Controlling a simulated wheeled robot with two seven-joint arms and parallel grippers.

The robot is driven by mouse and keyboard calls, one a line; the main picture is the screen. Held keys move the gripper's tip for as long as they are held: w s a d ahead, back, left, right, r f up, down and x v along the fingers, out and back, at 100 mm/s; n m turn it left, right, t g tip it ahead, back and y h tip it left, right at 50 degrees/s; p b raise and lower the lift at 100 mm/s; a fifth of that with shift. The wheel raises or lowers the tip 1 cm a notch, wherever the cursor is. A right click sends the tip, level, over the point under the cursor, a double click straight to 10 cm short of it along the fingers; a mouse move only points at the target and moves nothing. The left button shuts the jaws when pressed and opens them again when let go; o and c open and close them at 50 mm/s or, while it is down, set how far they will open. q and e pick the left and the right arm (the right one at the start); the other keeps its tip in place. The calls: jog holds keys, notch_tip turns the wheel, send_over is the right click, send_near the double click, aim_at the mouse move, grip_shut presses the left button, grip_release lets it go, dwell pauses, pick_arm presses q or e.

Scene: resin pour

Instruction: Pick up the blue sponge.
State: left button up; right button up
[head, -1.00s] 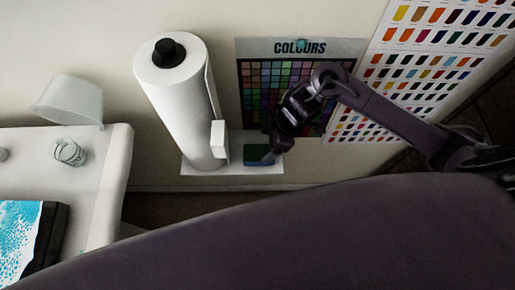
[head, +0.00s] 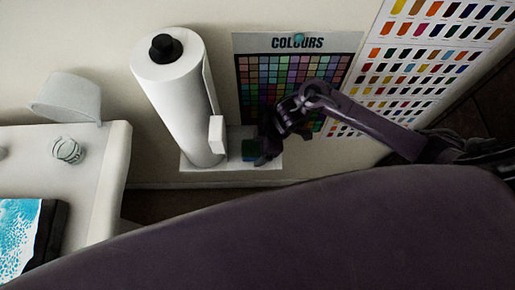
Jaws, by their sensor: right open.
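The blue sponge (head: 249,152) lies on a small white shelf (head: 232,166), right of the paper towel roll. My right gripper (head: 262,158) reaches in from the right and is open. Its fingers point down at the sponge's right end and cover part of it. I cannot tell whether they touch the sponge or whether it lies between them. My left gripper is not in view.
A tall white paper towel roll (head: 178,100) with a black knob stands left of the sponge, with a white block (head: 217,134) at its side. Colour charts (head: 298,42) hang on the wall behind.

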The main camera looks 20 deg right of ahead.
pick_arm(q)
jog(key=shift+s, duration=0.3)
pick_arm(e)
jog(key=shift+f, duration=0.2)
jog(key=c, duration=1.1)
jog(key=shift+r, duration=0.15)
